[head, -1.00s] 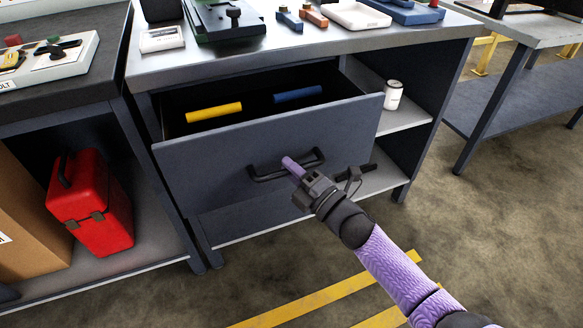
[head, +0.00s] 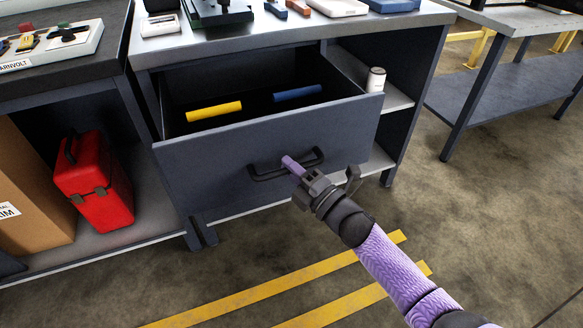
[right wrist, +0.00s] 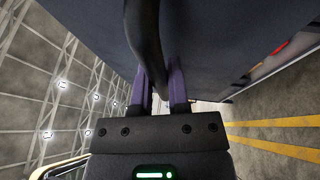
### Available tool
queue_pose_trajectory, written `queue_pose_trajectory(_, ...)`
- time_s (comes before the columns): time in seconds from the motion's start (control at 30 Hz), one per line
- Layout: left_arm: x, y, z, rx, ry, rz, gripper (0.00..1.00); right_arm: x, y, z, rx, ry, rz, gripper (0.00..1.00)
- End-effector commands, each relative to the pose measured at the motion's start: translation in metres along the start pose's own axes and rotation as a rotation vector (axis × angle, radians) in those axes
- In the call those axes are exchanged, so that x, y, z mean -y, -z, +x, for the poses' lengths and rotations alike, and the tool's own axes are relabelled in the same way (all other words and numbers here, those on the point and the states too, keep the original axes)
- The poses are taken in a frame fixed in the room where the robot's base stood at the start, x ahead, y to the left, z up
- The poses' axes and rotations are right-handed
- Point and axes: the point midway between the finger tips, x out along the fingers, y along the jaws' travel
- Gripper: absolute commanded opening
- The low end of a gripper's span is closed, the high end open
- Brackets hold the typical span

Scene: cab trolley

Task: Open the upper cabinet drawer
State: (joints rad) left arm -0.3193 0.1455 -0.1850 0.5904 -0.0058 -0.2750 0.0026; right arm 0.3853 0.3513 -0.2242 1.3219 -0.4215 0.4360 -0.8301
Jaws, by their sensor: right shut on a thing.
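The upper cabinet drawer (head: 215,180) is pulled well out of the grey cabinet, and its inside shows. A yellow object (head: 214,111) and a blue object (head: 298,93) lie in it. My right gripper (head: 290,164) is at the dark bar handle (head: 265,175) on the drawer front and shut on it. In the right wrist view the handle (right wrist: 145,45) runs between the purple fingers (right wrist: 160,88). My left gripper is not in view.
A white can (head: 375,80) stands on the open shelf right of the drawer. A red toolbox (head: 95,180) and a cardboard box (head: 30,190) sit on the lower shelf at left. The floor in front, with yellow stripes (head: 290,285), is clear.

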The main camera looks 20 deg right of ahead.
Motion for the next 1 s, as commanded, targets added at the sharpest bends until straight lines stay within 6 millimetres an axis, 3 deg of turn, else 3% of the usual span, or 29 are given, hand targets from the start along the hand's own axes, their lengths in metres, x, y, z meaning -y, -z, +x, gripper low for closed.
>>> queue_pose_trajectory(0.3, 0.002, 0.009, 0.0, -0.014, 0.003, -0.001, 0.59, 0.001, 0.0, 0.0, 0.001, 0.002, 0.0, 0.0)
queue_pose_trajectory(0.33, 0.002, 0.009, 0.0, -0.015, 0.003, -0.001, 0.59, 0.001, 0.0, 0.0, 0.001, 0.002, 0.0, 0.27)
queue_pose_trajectory(0.47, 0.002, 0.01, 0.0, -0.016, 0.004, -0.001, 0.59, 0.001, 0.0, 0.0, 0.001, 0.002, 0.0, 0.54)
queue_pose_trajectory(0.77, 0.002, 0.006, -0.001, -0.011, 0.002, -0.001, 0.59, 0.0, 0.0, -0.001, 0.0, 0.001, 0.0, 0.55)
queue_pose_trajectory(0.87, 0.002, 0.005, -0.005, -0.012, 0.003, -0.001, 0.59, -0.002, 0.0, -0.012, 0.0, 0.001, 0.001, 0.55)
queue_pose_trajectory(1.0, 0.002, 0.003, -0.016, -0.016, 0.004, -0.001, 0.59, -0.003, 0.0, -0.043, 0.001, 0.003, 0.0, 0.55)
